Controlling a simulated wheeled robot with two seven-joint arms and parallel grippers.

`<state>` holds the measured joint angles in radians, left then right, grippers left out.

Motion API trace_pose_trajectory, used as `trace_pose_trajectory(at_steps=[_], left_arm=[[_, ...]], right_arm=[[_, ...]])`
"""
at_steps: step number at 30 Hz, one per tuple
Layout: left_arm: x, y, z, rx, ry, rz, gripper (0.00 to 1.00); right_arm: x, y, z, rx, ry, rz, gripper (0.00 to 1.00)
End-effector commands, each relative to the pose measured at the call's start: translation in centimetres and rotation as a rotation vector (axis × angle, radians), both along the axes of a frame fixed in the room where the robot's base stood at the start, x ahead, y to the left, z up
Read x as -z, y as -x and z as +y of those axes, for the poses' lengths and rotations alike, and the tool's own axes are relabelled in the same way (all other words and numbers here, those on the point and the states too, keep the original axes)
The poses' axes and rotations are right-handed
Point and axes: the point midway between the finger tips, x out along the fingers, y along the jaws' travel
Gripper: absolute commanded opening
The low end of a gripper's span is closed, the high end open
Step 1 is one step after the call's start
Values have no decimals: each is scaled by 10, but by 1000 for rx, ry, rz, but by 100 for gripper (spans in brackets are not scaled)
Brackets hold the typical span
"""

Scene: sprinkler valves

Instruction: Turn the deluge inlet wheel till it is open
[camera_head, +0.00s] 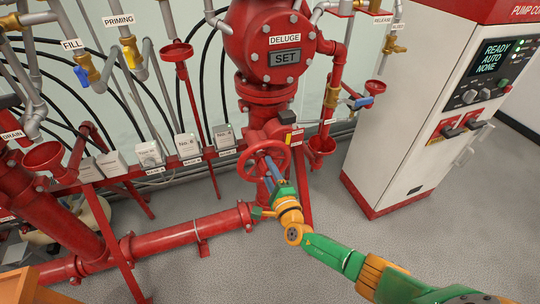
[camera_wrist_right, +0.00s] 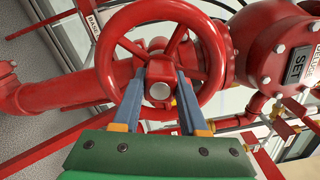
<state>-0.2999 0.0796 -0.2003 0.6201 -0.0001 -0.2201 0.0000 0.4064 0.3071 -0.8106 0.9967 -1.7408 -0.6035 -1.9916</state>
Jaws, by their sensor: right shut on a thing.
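The deluge inlet wheel (camera_head: 241,164) is a red spoked handwheel below the red deluge valve (camera_head: 285,43), whose plate reads SET. In the right wrist view the wheel (camera_wrist_right: 215,52) fills the upper middle, with its pale round hub in the centre. My right gripper (camera_head: 271,168) reaches the wheel from below and in front. In the wrist view its two blue-grey fingers (camera_wrist_right: 160,88) stand on either side of the hub, across the lower rim, and are shut on the wheel. My left gripper is out of view.
A white and red pump controller cabinet (camera_head: 424,110) stands at right, reading READY AUTO NONE. Red pipe (camera_head: 170,237) runs low at left. FILL and PRIMING valves (camera_head: 88,72) are upper left. Small labelled boxes (camera_head: 187,146) line a red rail. Grey floor is free between pipe and cabinet.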

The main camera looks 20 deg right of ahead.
Motion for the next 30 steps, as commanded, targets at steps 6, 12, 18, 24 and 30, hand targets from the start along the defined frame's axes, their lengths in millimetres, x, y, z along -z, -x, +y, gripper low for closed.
trace_pose_trajectory(at_steps=[6, 12, 18, 24, 30], left_arm=[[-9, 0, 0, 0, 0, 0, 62], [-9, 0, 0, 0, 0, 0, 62], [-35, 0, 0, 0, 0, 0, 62], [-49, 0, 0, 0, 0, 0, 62], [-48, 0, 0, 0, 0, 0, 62]], right_arm=[[0, 0, 0, 0, 283, -10, 70], [0, 0, 0, 1, 279, -10, 70], [-6, 30, -1, -1, 278, -6, 70], [-3, 65, -2, 0, 277, -8, 70], [0, 70, -2, 1, 276, -10, 70]])
